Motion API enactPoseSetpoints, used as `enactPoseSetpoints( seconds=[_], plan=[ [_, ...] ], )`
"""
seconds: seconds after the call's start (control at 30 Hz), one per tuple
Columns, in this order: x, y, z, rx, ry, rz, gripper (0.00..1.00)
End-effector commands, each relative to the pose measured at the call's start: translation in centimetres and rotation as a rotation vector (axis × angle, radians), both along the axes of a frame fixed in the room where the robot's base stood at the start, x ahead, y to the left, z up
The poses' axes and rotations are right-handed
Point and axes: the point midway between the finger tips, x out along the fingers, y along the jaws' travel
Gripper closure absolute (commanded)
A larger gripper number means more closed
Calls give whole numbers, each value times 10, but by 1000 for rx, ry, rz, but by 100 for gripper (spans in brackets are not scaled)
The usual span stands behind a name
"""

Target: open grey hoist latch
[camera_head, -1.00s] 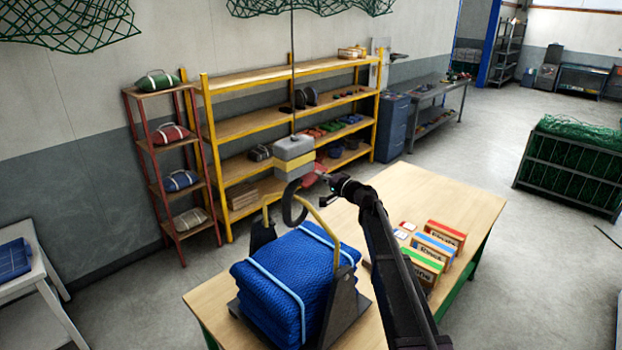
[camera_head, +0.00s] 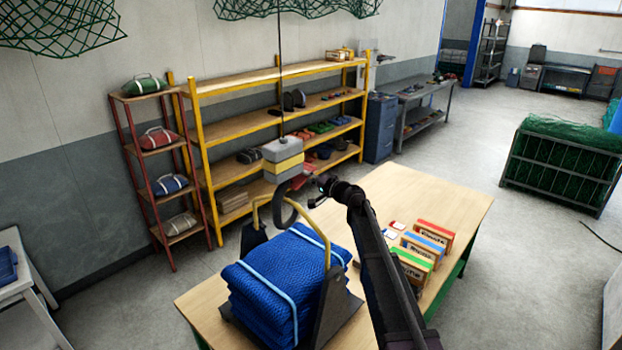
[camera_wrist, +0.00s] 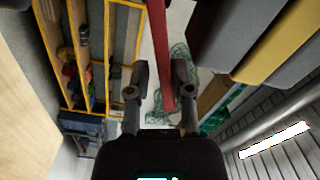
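The hoist block (camera_head: 283,150) is grey with a yellow band and hangs on a cable over the table. Its dark hook (camera_head: 285,208) hangs below, at the yellow handle of a stand holding blue folded netting (camera_head: 275,280). A red bar (camera_wrist: 161,50) shows in the wrist view, beside the grey and yellow block (camera_wrist: 265,45). No separate grey latch can be made out.
The wooden table (camera_head: 455,205) carries boxes with red, blue and green tops (camera_head: 425,245). Yellow shelves (camera_head: 205,150) and a narrow red rack (camera_head: 150,170) stand along the wall behind. A crate of green net (camera_head: 565,160) stands right, with open floor between.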

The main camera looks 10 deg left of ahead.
Motion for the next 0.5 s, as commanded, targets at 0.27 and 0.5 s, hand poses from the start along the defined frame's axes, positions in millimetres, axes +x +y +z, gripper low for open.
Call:
enactPoseSetpoints(
  seconds=[0.27, 0.5],
  plan=[
    [-2, -4, 0, 0, 0, -2, 71],
    [-13, -23, 0, 0, 0, -2, 71]
  ],
)
